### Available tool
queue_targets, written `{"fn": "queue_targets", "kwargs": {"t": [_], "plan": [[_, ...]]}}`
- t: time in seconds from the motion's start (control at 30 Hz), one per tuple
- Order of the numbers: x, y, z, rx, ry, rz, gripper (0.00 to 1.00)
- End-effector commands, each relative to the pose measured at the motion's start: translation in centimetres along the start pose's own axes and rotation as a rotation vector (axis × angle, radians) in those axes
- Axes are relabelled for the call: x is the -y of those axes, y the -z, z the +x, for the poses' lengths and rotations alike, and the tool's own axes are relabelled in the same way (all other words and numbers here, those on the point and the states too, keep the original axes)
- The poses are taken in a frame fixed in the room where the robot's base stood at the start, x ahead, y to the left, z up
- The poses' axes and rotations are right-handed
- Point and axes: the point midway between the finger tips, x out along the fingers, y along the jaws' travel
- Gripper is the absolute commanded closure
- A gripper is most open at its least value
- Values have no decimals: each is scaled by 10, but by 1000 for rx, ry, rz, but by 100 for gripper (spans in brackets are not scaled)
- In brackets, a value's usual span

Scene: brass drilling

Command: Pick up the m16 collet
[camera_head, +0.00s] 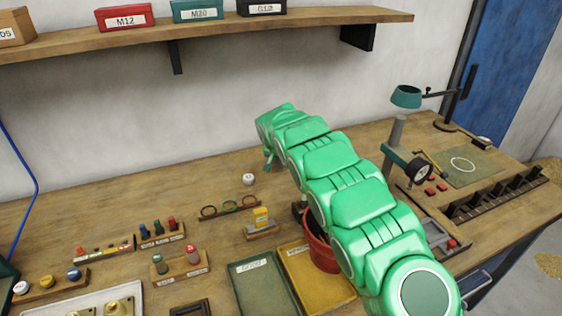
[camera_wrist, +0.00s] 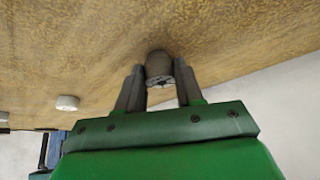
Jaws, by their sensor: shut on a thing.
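A grey, round collet (camera_wrist: 158,68) with a slotted end face sits between the fingertips of my gripper (camera_wrist: 158,82) in the wrist view. The fingers are shut on it, one on each side. No size marking on it can be read, so I cannot tell from its looks that it is the m16. In the head view my gripper (camera_head: 269,162) points down near the wall at the back of the bench, and the collet cannot be made out there.
A small white round piece (camera_head: 249,179) lies on the bench near my gripper; a white disc (camera_wrist: 67,102) shows in the wrist view. A ring rack (camera_head: 229,208), green tray (camera_head: 264,290), yellow tray (camera_head: 318,285) and red pot (camera_head: 319,249) stand nearer. A shelf (camera_head: 220,31) hangs above.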

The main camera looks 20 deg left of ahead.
Motion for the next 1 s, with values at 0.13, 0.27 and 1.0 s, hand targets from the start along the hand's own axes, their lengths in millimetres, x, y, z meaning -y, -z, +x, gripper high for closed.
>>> {"fn": "queue_targets", "kwargs": {"t": [0.13, 0.27, 1.0], "plan": [[0, 7, -10, -4, 2, 1, 99], [1, 14, -22, -5, 3, 2, 99], [-17, 6, -94, -3, -1, 0, 99]]}}
